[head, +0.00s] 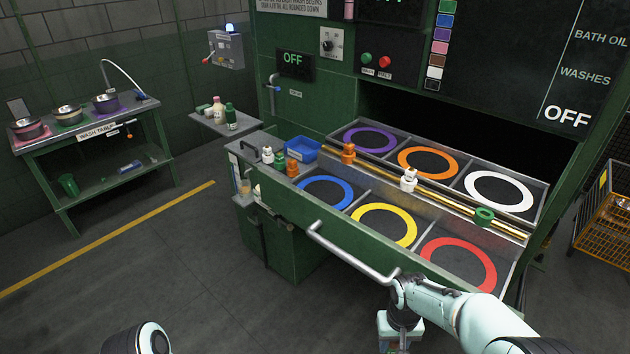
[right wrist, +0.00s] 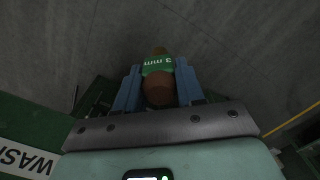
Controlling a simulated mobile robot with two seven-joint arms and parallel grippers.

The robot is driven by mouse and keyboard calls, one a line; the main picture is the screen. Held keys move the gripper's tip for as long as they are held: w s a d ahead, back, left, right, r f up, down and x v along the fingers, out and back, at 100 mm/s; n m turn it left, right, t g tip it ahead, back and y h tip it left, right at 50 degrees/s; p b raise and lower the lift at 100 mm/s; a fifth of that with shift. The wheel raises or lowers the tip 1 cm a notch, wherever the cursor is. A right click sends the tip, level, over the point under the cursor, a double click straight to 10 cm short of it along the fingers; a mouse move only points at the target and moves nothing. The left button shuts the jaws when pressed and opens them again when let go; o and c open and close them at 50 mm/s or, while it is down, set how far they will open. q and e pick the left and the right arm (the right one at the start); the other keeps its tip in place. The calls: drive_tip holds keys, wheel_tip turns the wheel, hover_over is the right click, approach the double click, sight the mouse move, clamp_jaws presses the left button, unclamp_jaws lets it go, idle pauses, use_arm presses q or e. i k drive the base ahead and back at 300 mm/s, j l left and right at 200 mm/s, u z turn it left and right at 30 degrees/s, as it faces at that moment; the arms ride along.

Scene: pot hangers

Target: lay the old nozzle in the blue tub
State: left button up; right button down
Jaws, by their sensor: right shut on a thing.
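The blue tub (head: 302,150) sits on the left end ledge of the machine, behind small white, green and orange pieces. My right gripper (head: 394,340) is low at the bottom of the head view, in front of the machine and far from the tub. In the right wrist view the gripper (right wrist: 158,84) is shut on a brown, rounded nozzle (right wrist: 159,92) with a green band marked "3 mm". I cannot tell from the pictures whether this is the old nozzle. It is not clear in the head view. My left gripper is out of view; only part of that arm shows.
A gold rail (head: 461,202) carries an orange piece (head: 348,153), a white piece (head: 408,180) and a green piece (head: 484,215). A grey bar handle (head: 350,252) juts out in front. The wash table (head: 90,125) stands left. The floor at lower left is clear.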

sight(312, 156)
drive_tip(key=i+j+u, duration=0.1)
drive_tip(key=i+j, duration=0.55)
drive_tip(key=j, duration=0.15)
